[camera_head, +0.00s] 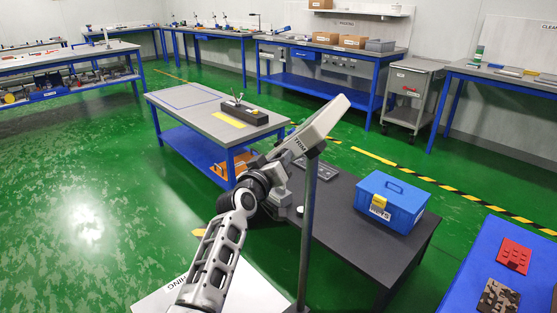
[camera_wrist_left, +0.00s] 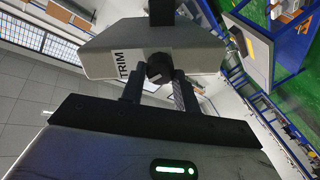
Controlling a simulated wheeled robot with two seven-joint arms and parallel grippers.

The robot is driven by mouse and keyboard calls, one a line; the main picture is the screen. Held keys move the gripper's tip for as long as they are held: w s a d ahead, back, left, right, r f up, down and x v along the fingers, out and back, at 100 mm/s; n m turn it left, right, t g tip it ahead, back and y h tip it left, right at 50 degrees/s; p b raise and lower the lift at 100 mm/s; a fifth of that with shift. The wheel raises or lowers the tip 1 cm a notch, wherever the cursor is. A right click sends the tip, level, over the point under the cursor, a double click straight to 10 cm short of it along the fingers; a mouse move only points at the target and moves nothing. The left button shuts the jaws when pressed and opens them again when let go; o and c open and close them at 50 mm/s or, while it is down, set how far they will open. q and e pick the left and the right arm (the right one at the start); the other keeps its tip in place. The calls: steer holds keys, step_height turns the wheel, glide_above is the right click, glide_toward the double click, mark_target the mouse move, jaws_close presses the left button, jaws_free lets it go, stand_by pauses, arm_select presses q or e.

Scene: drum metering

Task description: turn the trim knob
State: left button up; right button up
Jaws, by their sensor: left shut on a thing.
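The trim box (camera_head: 318,122) is a pale housing marked TRIM on a dark upright post (camera_head: 308,215). In the left wrist view, the trim box (camera_wrist_left: 200,53) carries a round black trim knob (camera_wrist_left: 158,68) with a light mark on it. My left gripper (camera_wrist_left: 158,82) has one finger on each side of the knob and is shut on it. In the head view, my left gripper (camera_head: 284,168) is at the lower left of the box, and the knob is hidden there. My right gripper is in neither view.
A blue case (camera_head: 391,202) stands on the dark table (camera_head: 370,245) to the right of the post. Behind is a grey-topped blue bench (camera_head: 195,112) with a tool holder. A blue surface (camera_head: 470,275) at lower right holds red and brown pieces. Green floor is open at left.

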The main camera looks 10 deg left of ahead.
arm_select(q)
steer(key=o, duration=0.9)
steer(key=shift+o, duration=0.2)
steer(key=s+a+p, duration=0.3)
steer(key=s+p, duration=0.5)
steer(key=s, duration=0.7)
steer(key=shift+s+r, duration=0.2)
steer(key=shift+s, duration=0.15)
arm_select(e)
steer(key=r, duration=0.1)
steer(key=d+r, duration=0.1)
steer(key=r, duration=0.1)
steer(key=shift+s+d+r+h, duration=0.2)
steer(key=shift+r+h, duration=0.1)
arm_select(q)
steer(key=s+d+f+m+g, duration=0.1)
steer(key=s+f+m+g, duration=0.2)
steer(key=s+f, duration=0.6)
steer(key=s+d+f+m+g, duration=0.1)
steer(key=s+f+m+g, duration=0.2)
steer(key=s+f, duration=0.6)
steer(key=s+g, duration=0.1)
steer(key=s, duration=0.4)
steer(key=shift+s+d+f+y, duration=0.15)
steer(key=shift+d+f+y, duration=0.05)
steer(key=shift+d+y, duration=0.2)
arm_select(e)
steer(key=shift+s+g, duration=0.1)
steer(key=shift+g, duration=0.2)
